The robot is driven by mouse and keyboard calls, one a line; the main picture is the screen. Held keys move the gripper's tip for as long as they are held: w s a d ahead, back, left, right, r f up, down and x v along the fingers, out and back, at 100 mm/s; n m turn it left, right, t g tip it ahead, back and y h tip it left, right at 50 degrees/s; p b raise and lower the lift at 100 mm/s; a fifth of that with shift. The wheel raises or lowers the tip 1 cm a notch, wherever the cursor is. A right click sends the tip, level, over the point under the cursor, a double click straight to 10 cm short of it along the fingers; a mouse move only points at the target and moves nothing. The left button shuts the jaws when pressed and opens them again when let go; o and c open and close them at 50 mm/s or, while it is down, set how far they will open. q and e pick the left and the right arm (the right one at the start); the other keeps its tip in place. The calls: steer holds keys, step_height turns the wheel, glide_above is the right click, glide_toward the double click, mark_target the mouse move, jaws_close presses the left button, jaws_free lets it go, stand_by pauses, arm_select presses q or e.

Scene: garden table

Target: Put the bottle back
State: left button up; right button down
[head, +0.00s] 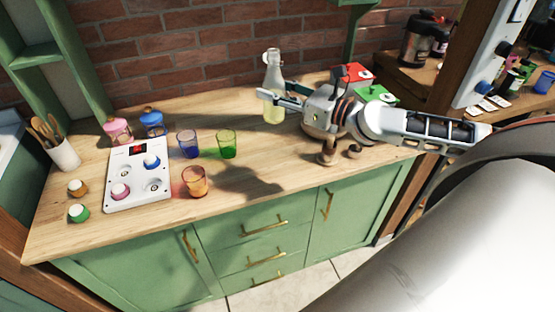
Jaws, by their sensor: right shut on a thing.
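A clear glass bottle (273,72) with pale yellow liquid in its lower part is near the back of the wooden counter, close to the brick wall. It looks upright. My right gripper (272,95), on the arm coming in from the right, is shut on the bottle around its middle. I cannot tell whether the bottle's base touches the counter. My left gripper is not in view.
Blue (188,143), green (228,143) and orange (195,182) glasses stand left of the bottle. A white panel with knobs (148,198), pink (117,131) and blue (152,122) jars and a utensil cup (63,153) are further left. Red (356,77) and green (376,94) boxes are behind my gripper.

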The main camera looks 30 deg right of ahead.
mark_target(278, 114)
steer(key=shift+w+d+r, duration=0.2)
steer(key=shift+d+r, duration=0.15)
steer(key=shift+r, duration=0.2)
steer(key=shift+w+d+r, duration=0.2)
steer(key=shift+d+r, duration=0.1)
steer(key=shift+r, duration=0.2)
step_height(278, 114, down, 10)
steer(key=shift+d+f+b, duration=0.1)
steer(key=shift+f+b, duration=0.15)
steer(key=shift+b, duration=0.55)
steer(key=shift+f+b, duration=0.85)
steer(key=shift+f, duration=3.85)
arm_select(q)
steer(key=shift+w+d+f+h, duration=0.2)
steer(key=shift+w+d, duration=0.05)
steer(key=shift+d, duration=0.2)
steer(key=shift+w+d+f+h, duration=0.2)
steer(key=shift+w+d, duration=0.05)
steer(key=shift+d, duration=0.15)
arm_select(e)
steer(key=shift+r, duration=0.1)
